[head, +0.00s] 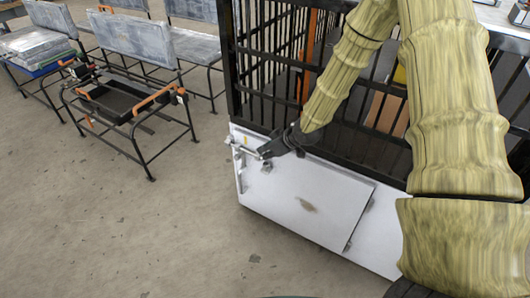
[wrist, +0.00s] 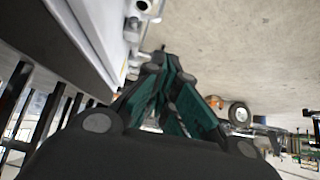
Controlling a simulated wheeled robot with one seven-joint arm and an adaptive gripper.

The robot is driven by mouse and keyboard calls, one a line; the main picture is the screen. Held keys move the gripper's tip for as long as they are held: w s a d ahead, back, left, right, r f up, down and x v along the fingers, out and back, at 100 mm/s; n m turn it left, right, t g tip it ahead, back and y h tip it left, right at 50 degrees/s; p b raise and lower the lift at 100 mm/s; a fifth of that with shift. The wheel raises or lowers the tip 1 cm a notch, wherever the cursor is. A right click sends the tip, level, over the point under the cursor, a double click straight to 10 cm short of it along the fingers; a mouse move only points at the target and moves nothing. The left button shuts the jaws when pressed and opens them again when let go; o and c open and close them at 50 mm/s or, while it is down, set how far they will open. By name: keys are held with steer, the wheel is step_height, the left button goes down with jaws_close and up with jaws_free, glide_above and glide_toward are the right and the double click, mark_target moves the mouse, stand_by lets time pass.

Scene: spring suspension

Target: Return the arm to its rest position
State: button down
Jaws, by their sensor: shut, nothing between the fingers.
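My arm, in a ribbed yellowish cover, comes down from the top right of the head view. My dark gripper (head: 272,150) is at its end, in front of the upper left part of a white panel (head: 300,205) below a black barred cage. In the wrist view my gripper (wrist: 160,60) has its green-sided fingers together and empty. The fingertips are close to metal fittings (wrist: 133,35) on the panel's edge. I cannot tell whether they touch. The fittings also show in the head view (head: 242,153).
The black barred cage (head: 270,75) stands right behind my gripper. A black metal frame with orange parts (head: 130,105) stands on the floor to the left. Grey benches (head: 130,35) line the back. The concrete floor (head: 130,230) at front left is clear.

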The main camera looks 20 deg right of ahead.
steer(key=s+a+f+m+g+h, duration=0.1)
steer(key=s+a+f+m+g, duration=0.15)
steer(key=s+f, duration=0.6)
steer(key=s+a+f+m+g+h, duration=0.1)
steer(key=s+a+f, duration=0.3)
steer(key=s, duration=0.9)
steer(key=s+a+f+m+g+h, duration=0.1)
steer(key=s+a+f+m+g, duration=0.15)
steer(key=s+f, duration=0.6)
steer(key=s+g+h, duration=0.1)
steer(key=s, duration=1.1)
step_height(320, 180, up, 13)
steer(key=p, duration=1.2)
steer(key=shift+m+p, duration=0.3)
steer(key=shift+d, duration=0.1)
